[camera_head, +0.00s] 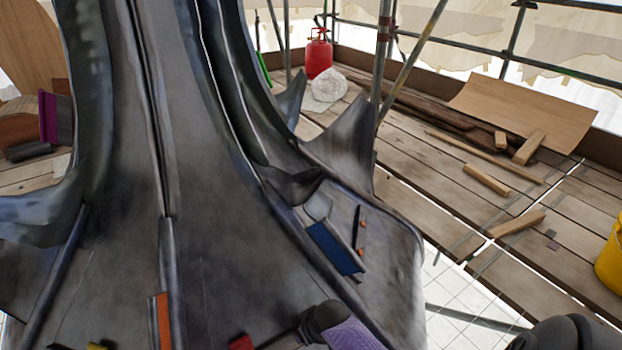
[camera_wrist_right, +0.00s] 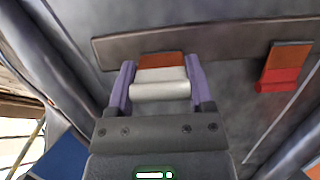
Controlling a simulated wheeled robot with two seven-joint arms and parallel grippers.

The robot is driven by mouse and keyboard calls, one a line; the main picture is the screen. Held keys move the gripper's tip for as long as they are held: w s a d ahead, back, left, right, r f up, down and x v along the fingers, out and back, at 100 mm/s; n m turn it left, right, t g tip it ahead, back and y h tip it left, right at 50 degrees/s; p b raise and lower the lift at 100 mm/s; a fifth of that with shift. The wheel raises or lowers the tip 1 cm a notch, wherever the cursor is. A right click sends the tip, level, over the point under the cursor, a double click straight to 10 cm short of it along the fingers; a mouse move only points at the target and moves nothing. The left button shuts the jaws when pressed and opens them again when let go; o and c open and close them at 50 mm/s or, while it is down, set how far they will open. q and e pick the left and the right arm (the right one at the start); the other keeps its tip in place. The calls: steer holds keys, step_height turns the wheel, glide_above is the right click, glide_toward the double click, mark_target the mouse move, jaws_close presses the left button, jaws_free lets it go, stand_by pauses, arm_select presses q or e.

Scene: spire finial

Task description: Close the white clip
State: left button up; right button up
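In the right wrist view, the white clip (camera_wrist_right: 160,88) is a pale, rounded bar set crosswise between the purple fingers of my right gripper (camera_wrist_right: 161,84). The fingers stand apart, one at each end of the bar. Whether they press on it cannot be told. An orange-brown piece (camera_wrist_right: 161,60) shows just beyond the bar, against a dark metal strip. I cannot pick out the white clip in the head view. My left gripper is not in view.
An orange-red clip (camera_wrist_right: 282,68) sits on the strip to the right. The dark ribbed spire (camera_head: 215,200) fills the head view's left and middle, with a blue panel (camera_head: 333,247) on it. Planks with loose timber (camera_head: 485,180) and a yellow bucket (camera_head: 610,258) lie to the right.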

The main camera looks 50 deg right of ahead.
steer(key=c, duration=0.7)
steer(key=shift+w+d+r+g, duration=0.1)
steer(key=shift+w+r+g, duration=0.1)
steer(key=shift+g, duration=0.1)
steer(key=shift+w+g, duration=0.25)
steer(key=shift+g, duration=0.35)
steer(key=g+b, duration=0.1)
steer(key=g+y+b, duration=0.1)
steer(key=shift+w+d+f+g, duration=0.15)
steer(key=shift+w+f+g, duration=0.05)
steer(key=shift+w+g, duration=0.2)
steer(key=shift+w+r+g+y+b, duration=0.1)
steer(key=shift+w+g+y+b, duration=0.2)
steer(key=shift+g+b, duration=0.8)
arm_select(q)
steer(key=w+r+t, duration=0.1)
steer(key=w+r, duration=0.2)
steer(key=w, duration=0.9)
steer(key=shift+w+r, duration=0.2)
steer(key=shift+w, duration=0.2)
arm_select(e)
steer(key=shift+r, duration=0.1)
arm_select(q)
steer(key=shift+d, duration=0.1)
